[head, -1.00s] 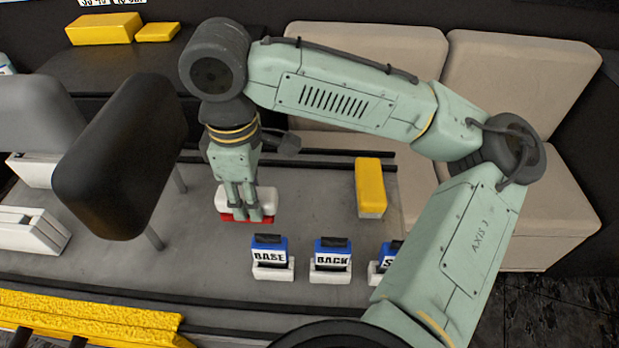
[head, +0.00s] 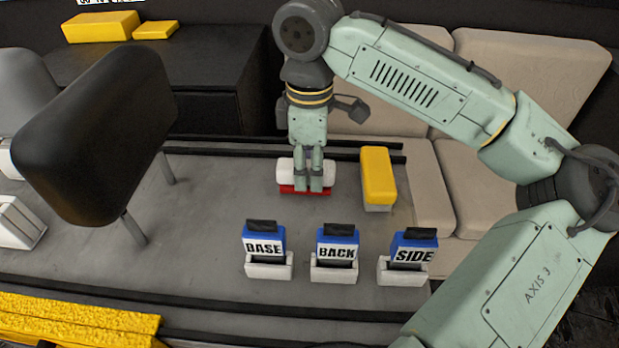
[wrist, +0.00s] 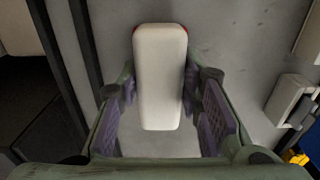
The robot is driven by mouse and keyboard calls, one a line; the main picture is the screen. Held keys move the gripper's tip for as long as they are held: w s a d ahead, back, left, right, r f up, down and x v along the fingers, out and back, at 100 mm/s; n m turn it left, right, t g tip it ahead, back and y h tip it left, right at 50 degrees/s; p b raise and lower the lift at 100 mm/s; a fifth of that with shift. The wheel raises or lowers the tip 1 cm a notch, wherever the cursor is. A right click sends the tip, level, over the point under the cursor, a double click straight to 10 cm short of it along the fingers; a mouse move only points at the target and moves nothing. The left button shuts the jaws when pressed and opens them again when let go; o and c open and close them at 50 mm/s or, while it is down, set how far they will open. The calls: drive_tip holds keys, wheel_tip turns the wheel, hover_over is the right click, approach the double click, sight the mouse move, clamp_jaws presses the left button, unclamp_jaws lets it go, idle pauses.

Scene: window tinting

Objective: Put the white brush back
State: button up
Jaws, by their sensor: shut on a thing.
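The white brush (head: 289,172) has a white top and a red lower edge. My gripper (head: 315,186) points down and is shut on it, with the fingers across its middle. In the wrist view the white brush (wrist: 159,75) lies between the two finger pads of my gripper (wrist: 165,118), with red showing at its far corners. Whether its red underside touches the grey tabletop (head: 215,205) or hangs just above it, I cannot tell.
A yellow block on a white base (head: 377,175) stands close to the right of the brush. Blue pieces marked BASE (head: 264,242), BACK (head: 337,243) and SIDE (head: 412,246) stand in white holders in front. A dark padded seat back (head: 95,135) rises at left.

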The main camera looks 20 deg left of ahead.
sight(309, 165)
drive_tip(key=shift+f, duration=0.15)
drive_tip(key=shift+f, duration=0.15)
drive_tip(key=o, duration=1.1)
wheel_tip(309, 165, up, 12)
drive_tip(key=shift+r, duration=0.25)
